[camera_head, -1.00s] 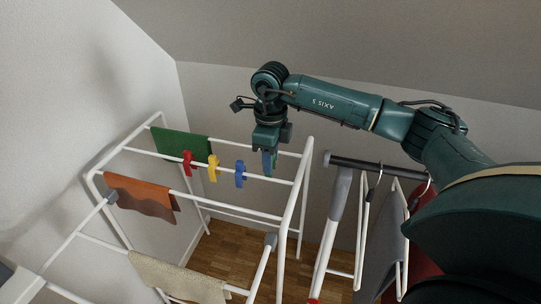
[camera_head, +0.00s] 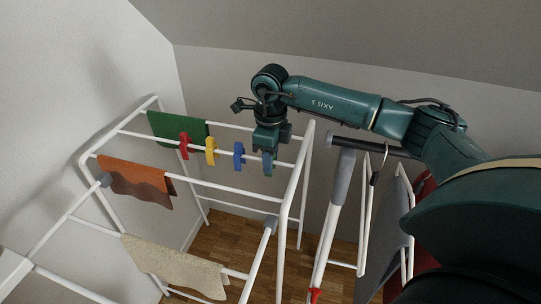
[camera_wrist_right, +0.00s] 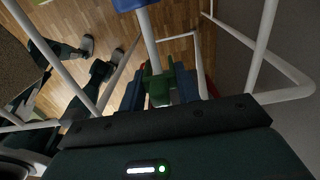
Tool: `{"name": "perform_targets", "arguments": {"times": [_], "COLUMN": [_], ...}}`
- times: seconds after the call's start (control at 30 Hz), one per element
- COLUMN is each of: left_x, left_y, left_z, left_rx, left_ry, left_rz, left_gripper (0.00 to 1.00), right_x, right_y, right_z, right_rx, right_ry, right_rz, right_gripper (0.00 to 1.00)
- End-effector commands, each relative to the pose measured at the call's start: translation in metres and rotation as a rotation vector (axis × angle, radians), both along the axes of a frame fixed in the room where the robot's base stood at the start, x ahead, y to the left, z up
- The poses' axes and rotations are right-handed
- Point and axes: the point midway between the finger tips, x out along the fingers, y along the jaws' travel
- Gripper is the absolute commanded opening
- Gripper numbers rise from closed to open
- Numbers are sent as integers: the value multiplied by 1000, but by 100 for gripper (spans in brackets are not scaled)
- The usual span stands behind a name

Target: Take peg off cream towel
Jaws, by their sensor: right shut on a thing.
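My right gripper (camera_head: 268,152) is shut on a green peg (camera_wrist_right: 158,88) at the rack's back rail. In the right wrist view the peg meets the end of the visible white rail; its jaws are partly hidden. A blue peg (camera_head: 239,156), a yellow peg (camera_head: 210,151) and a red peg (camera_head: 184,146) sit on the same rail, left of the gripper. The cream towel (camera_head: 172,264) hangs over the front rail, with no peg visible on it. My left gripper is not in view.
The white drying rack (camera_head: 295,190) also carries a green cloth (camera_head: 165,127) and an orange-brown cloth (camera_head: 135,181). A stand with a dark bar (camera_head: 350,146) and hanging items is right of the rack. A sloped wall rises behind.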

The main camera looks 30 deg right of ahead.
Motion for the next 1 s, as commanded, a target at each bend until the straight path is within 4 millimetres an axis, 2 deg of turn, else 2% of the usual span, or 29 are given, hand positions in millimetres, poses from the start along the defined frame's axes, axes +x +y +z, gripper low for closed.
{"name": "perform_targets", "arguments": {"times": [0.17, 0.2, 0.5, 0.77, 0.87, 1.0], "left_x": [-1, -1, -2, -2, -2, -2], "left_y": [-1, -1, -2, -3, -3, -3], "left_z": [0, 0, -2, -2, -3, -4], "left_rx": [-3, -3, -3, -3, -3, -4], "left_ry": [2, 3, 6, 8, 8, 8], "left_rz": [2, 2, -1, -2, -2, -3], "left_gripper": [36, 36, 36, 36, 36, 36], "right_x": [0, 0, 0, 0, 1, 1], "right_y": [0, 0, 0, 0, 0, 0], "right_z": [0, 0, 0, 3, 12, 38], "right_rx": [0, 0, 0, 0, 1, 0], "right_ry": [0, 0, 0, 0, -2, -5], "right_rz": [0, 0, 0, 0, 0, 0], "right_gripper": [11, 35, 58, 58, 58, 58]}}
